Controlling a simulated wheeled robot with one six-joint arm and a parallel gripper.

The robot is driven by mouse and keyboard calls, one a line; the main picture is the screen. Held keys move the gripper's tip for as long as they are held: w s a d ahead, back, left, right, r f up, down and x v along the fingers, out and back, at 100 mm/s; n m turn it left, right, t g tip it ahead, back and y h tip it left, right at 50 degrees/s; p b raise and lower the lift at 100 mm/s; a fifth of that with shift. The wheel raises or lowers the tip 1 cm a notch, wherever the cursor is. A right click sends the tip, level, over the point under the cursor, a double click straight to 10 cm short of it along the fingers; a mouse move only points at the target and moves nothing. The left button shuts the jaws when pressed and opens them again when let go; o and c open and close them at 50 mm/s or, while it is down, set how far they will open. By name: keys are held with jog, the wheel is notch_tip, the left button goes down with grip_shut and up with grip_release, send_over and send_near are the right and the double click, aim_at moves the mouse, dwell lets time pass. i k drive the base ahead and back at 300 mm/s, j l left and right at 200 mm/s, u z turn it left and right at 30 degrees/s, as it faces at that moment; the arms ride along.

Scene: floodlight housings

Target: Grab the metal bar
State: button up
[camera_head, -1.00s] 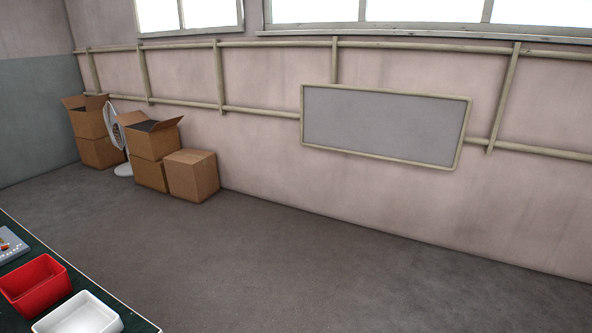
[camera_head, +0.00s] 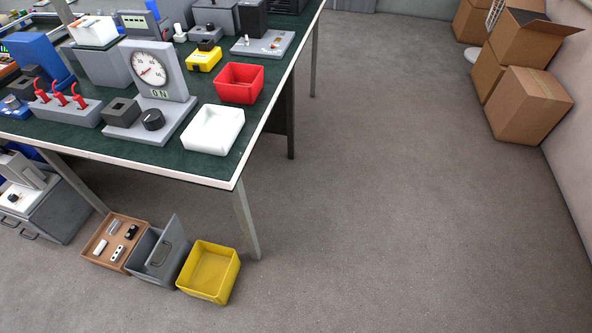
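I cannot pick out a metal bar with certainty. A shallow brown wooden tray (camera_head: 91,262) on the floor at the lower left holds several small parts. Among them are a short pale, metal-looking piece (camera_head: 100,247) and a light piece with dark spots (camera_head: 118,253); either could be a bar, but both are too small to tell. My gripper is not in view.
A green-topped table (camera_head: 207,170) carries a dial device (camera_head: 152,72), a white bin (camera_head: 213,128), a red bin (camera_head: 239,83) and other equipment. On the floor stand a grey bin (camera_head: 158,259) and an empty yellow bin (camera_head: 209,272). Cardboard boxes (camera_head: 527,103) stand at upper right; the floor between is clear.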

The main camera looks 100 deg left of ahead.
aim_at(120, 250)
jog(key=i+u, duration=0.15)
jog(key=u, duration=4.05)
jog(key=i+j+z, duration=0.15)
jog(key=j, duration=0.3)
jog(key=i+j+z, duration=0.15)
jog(key=j, duration=0.35)
jog(key=i+j+z, duration=0.15)
jog(key=j, duration=0.35)
jog(key=i+j+z, duration=0.2)
jog(key=j, duration=0.35)
jog(key=i+j+z, duration=0.15)
jog(key=j, duration=0.4)
jog(key=i+j+z, duration=0.15)
jog(key=j, duration=0.4)
jog(key=k+j+z, duration=0.15)
jog(key=k+l+z, duration=0.35)
jog(key=k, duration=0.2)
